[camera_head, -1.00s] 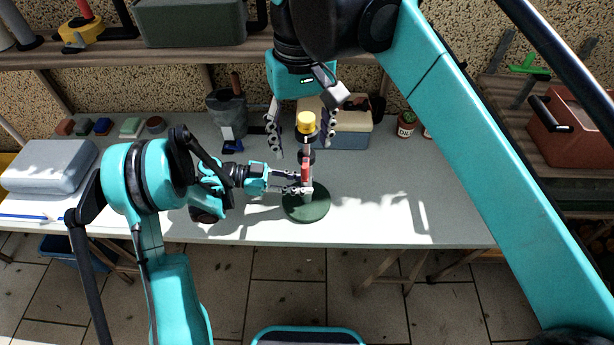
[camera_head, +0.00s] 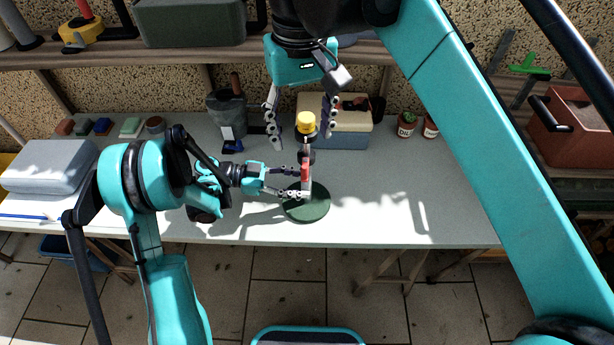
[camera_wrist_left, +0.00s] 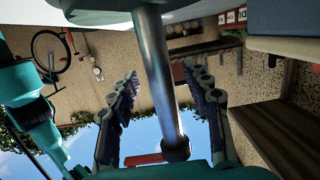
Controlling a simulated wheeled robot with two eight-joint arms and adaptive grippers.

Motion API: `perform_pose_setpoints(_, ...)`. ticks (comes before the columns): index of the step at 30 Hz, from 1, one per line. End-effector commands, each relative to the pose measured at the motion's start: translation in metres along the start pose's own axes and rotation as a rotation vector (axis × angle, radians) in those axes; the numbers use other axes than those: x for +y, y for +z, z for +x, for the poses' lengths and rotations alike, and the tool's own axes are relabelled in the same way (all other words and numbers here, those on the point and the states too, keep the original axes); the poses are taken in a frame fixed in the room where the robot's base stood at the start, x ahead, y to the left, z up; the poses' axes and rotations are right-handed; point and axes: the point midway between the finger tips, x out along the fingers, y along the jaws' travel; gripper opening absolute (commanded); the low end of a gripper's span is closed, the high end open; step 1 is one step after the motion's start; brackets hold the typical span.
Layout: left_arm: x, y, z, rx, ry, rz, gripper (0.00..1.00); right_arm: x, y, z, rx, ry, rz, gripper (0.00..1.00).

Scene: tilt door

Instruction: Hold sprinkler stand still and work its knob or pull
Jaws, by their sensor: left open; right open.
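The sprinkler stand has a round dark green base (camera_head: 308,207), an upright post with a red part (camera_head: 305,172), and a yellow knob (camera_head: 306,121) on top. My left gripper (camera_head: 302,183) is open low at the post, its fingers spread on either side. In the left wrist view the grey metal post (camera_wrist_left: 158,75) runs between the open fingers of my left gripper (camera_wrist_left: 160,80), with visible gaps. My right gripper (camera_head: 302,138) points down from above, open, its fingers on either side of the knob and apart from it. Exact depth there is hard to tell.
A cream and blue box (camera_head: 345,130) stands behind the stand. A dark bucket (camera_head: 227,115) and small pots (camera_head: 406,124) are at the back. A grey case (camera_head: 50,165) lies at the left. The bench right of the stand is clear.

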Motion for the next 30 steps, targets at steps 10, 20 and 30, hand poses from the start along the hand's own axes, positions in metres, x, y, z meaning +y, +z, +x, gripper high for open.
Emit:
perform_pose_setpoints(10,-0.001,0.000,-0.073,-0.001,-0.005,-0.002,0.49,0.000,0.000,0.000,0.000,0.000,0.000,0.60)
perform_pose_setpoints(20,0.000,0.001,-0.111,0.000,-0.001,0.000,0.49,0.000,0.000,0.000,0.000,0.000,0.000,0.60)
perform_pose_setpoints(30,0.000,-0.009,-0.105,-0.044,-0.018,-0.068,0.49,0.008,0.001,0.007,0.020,-0.003,0.015,0.60)
